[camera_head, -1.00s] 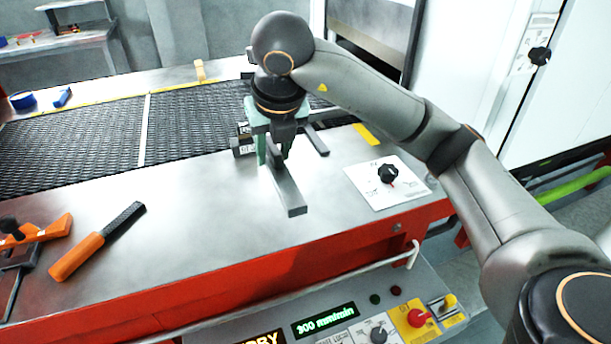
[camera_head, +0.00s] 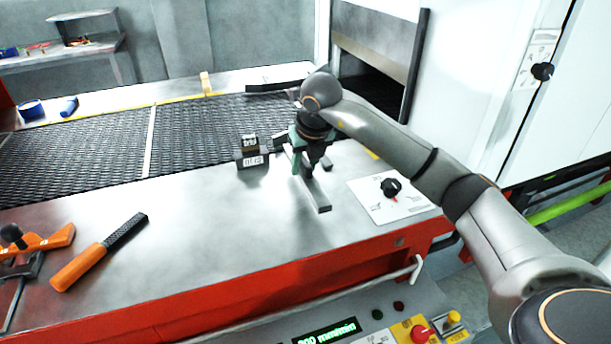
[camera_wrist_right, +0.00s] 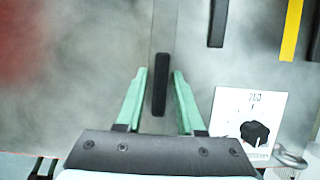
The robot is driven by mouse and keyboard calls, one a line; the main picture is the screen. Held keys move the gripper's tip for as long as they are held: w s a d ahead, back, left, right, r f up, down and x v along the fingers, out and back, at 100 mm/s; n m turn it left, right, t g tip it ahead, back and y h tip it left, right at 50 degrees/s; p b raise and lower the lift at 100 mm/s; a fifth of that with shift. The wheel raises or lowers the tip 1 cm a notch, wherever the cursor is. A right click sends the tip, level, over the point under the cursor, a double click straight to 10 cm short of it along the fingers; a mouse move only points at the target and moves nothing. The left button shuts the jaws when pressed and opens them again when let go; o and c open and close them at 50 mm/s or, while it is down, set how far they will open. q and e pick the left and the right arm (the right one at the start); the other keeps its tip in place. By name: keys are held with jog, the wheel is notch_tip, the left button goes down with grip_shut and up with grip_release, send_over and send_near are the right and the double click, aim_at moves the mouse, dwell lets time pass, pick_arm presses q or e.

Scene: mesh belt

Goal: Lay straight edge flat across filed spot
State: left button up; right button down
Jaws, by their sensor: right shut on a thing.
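The straight edge (camera_head: 319,198) is a long grey metal bar at the right of the steel table. My right gripper (camera_head: 305,168), with green fingers, is shut on it from above. In the right wrist view, the bar with its black grip strip (camera_wrist_right: 160,85) lies between the fingertips (camera_wrist_right: 159,75). The bar is low over the table; I cannot tell if it touches. I cannot make out a filed spot; the arm and gripper hide part of the surface. My left gripper is not in view.
Dark weight blocks (camera_head: 252,158) stand left of the gripper beside the mesh belt (camera_head: 80,150). A file with an orange handle (camera_head: 78,268) lies at the left front. A white plate with a black knob (camera_head: 391,187) is to the right. The middle of the table is clear.

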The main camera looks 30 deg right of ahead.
aim_at(306, 175)
jog(key=shift+w+d+f, duration=0.1)
jog(key=shift+d+f, duration=0.05)
jog(key=shift+f, duration=0.8)
jog(key=shift+w+d+f, duration=0.1)
jog(key=shift+f, duration=0.8)
jog(key=shift+f, duration=0.2)
jog(key=c, duration=0.5)
grip_release()
jog(key=shift+r, duration=0.1)
jog(key=shift+r, duration=0.25)
jog(key=v, duration=1.1)
jog(key=shift+s+a+r, duration=0.1)
jog(key=shift+s+r, duration=0.15)
jog(key=shift+s, duration=0.05)
